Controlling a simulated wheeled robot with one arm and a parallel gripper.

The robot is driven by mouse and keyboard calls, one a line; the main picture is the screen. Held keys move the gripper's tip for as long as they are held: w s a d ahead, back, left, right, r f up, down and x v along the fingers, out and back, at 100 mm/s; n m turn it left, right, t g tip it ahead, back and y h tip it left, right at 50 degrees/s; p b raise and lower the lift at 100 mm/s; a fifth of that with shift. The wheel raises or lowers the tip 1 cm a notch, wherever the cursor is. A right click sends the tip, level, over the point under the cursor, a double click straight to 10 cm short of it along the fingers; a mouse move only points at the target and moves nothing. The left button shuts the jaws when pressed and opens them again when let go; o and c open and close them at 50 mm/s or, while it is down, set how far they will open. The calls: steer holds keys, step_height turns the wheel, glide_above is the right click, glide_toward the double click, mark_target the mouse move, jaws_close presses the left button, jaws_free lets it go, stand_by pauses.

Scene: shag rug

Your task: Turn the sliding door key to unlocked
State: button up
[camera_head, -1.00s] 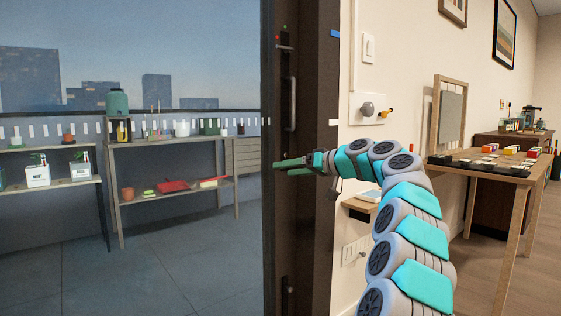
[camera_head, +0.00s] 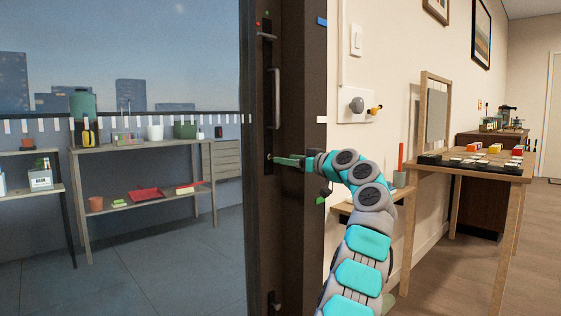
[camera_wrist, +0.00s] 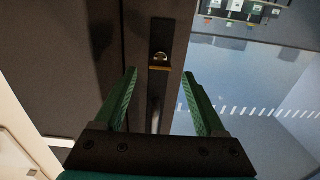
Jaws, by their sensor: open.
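The sliding door's dark frame (camera_head: 258,215) stands upright left of centre in the head view, with a long vertical pull handle (camera_head: 274,95). My gripper (camera_head: 274,160) is open and empty, in front of this frame just below the handle. In the wrist view, a dark lock plate (camera_wrist: 176,28) carries a small round metal lock part (camera_wrist: 160,57) and a short brass-coloured bar (camera_wrist: 159,68) beside it. These lie between and just beyond my two green fingertips (camera_wrist: 160,76), with no visible contact. I cannot tell which way the key is turned.
Glass fills the left, with a shelf (camera_head: 150,145) of pots behind it. A wall panel with a round grey knob (camera_head: 356,105) and a yellow knob (camera_head: 375,110) is right of the door. A wooden table (camera_head: 470,167) stands further right.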

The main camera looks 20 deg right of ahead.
steer(key=shift+p+x, duration=0.55)
steer(key=shift+x, duration=1.55)
steer(key=shift+d, duration=0.15)
steer(key=shift+c, duration=0.3)
jaws_close()
